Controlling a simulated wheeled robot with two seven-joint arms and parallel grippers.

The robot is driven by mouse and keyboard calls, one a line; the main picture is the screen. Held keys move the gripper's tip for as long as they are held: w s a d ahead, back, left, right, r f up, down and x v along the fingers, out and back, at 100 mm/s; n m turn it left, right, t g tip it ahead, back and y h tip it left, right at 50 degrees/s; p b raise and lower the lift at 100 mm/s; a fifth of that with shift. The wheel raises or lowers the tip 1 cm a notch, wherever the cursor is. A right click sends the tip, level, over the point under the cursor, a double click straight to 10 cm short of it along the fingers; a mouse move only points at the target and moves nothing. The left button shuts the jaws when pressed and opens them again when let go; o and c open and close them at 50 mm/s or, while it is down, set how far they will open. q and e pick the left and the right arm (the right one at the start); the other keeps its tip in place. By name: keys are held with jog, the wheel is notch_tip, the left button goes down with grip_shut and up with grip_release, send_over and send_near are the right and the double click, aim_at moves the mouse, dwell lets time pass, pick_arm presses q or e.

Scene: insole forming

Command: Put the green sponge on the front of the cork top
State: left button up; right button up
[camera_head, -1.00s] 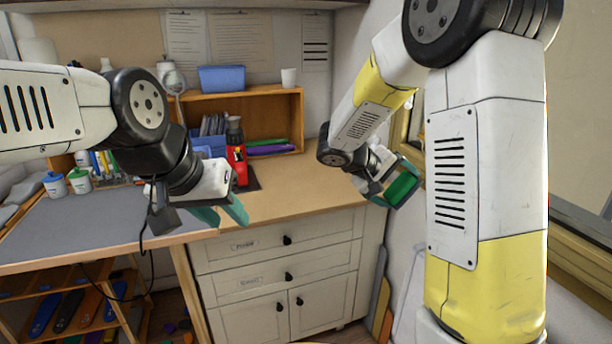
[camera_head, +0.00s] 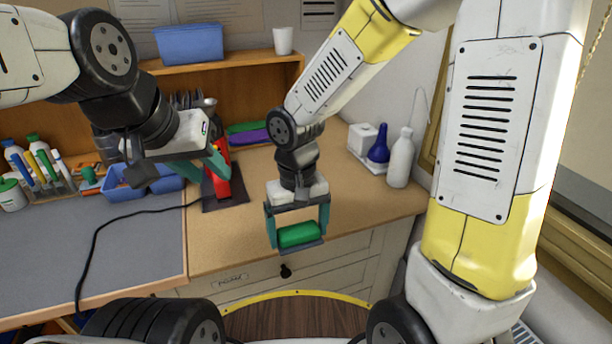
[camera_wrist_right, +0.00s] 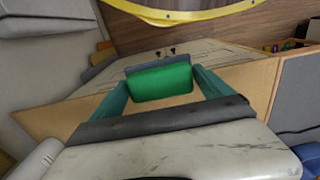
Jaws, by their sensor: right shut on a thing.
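The green sponge (camera_head: 299,235) is between the fingers of my right gripper (camera_head: 298,230), which is shut on it. The wrist view also shows the sponge (camera_wrist_right: 160,82) between the two teal fingers, with a dark grey layer along its edge. It is near the front edge of the cork top (camera_head: 375,198); I cannot tell how far above it. The tan cork top also shows in the wrist view (camera_wrist_right: 246,82). My left gripper (camera_head: 210,165) hangs in front of the red tool, seen side-on; its finger gap is unclear.
A red tool (camera_head: 222,182) stands on a dark pad at the top's left. A white bottle (camera_head: 400,160) and a blue bottle (camera_head: 378,145) stand at the back right. A grey mat (camera_head: 130,240) lies left, crossed by a black cable. The cork top's middle right is clear.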

send_over(296, 212)
jog(key=shift+f, duration=0.75)
jog(key=shift+w+f, duration=0.1)
jog(key=shift+f, duration=1.65)
jog(key=shift+f, duration=0.1)
jog(key=o, duration=0.9)
